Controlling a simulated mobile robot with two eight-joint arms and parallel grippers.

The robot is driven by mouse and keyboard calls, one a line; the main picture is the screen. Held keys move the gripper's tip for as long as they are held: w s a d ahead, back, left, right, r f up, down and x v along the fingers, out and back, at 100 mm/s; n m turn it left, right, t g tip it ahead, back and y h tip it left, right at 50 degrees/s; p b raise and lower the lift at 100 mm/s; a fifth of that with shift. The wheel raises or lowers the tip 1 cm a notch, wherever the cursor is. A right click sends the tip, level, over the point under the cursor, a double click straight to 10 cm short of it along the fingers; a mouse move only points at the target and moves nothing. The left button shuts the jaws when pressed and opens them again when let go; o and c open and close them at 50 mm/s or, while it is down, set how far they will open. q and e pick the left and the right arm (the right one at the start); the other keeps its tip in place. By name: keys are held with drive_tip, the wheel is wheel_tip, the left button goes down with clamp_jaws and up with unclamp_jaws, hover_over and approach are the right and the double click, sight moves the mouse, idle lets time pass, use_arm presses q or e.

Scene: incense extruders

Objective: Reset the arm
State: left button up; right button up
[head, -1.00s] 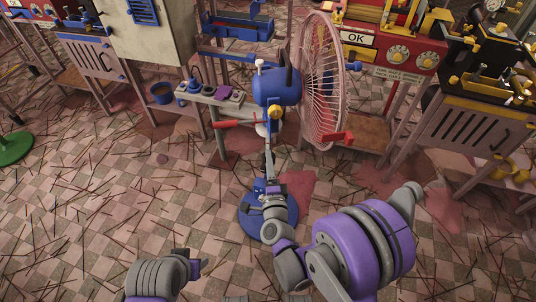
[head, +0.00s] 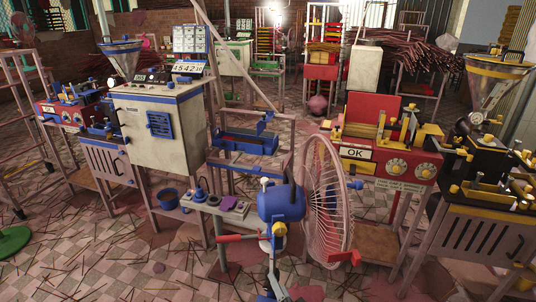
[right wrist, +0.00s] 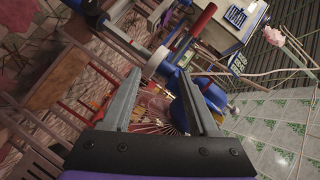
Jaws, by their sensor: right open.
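My right gripper (head: 274,282) shows at the bottom edge of the head view, only its front end, beside the lower part of the blue pedestal fan (head: 282,203). In the right wrist view my right gripper (right wrist: 157,78) has its two grey fingers well apart, with nothing held between them. Past the fingers there are a red bar (right wrist: 202,20), a white round part (right wrist: 155,62) and the blue fan body (right wrist: 208,92). Whether the fingers touch the fan I cannot tell. My left gripper is out of view.
The fan's pink wire cage (head: 326,200) stands right of its motor. Behind are a small bench (head: 205,203), a white cabinet machine (head: 185,165) with blue parts, a red "OK" machine (head: 385,155) and a black-yellow machine (head: 480,205). Sticks litter the checkered floor (head: 100,262).

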drive_tip(key=s+d+f+n+g+h, duration=0.2)
drive_tip(key=s+d+n+g, duration=0.4)
drive_tip(key=s, duration=0.7)
drive_tip(key=s+d+f+n+g+h, duration=0.2)
drive_tip(key=s+d+n+g+h, duration=0.15)
drive_tip(key=s+d, duration=0.75)
use_arm(q)
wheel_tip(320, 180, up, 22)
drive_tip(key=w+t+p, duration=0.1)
drive_tip(key=p, duration=1.8)
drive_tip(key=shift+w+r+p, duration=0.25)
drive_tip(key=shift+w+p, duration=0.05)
drive_tip(key=shift+p, duration=0.1)
use_arm(e)
wheel_tip(320, 180, up, 23)
drive_tip(key=a+y, duration=0.1)
drive_tip(key=a, duration=0.1)
drive_tip(key=shift+w+a+m+t, duration=0.2)
drive_tip(key=shift+w+m+t, duration=0.05)
drive_tip(key=shift+m+t, duration=0.1)
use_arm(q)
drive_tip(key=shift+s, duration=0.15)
use_arm(e)
drive_tip(key=shift+s+f, duration=0.1)
drive_tip(key=shift+s, duration=0.05)
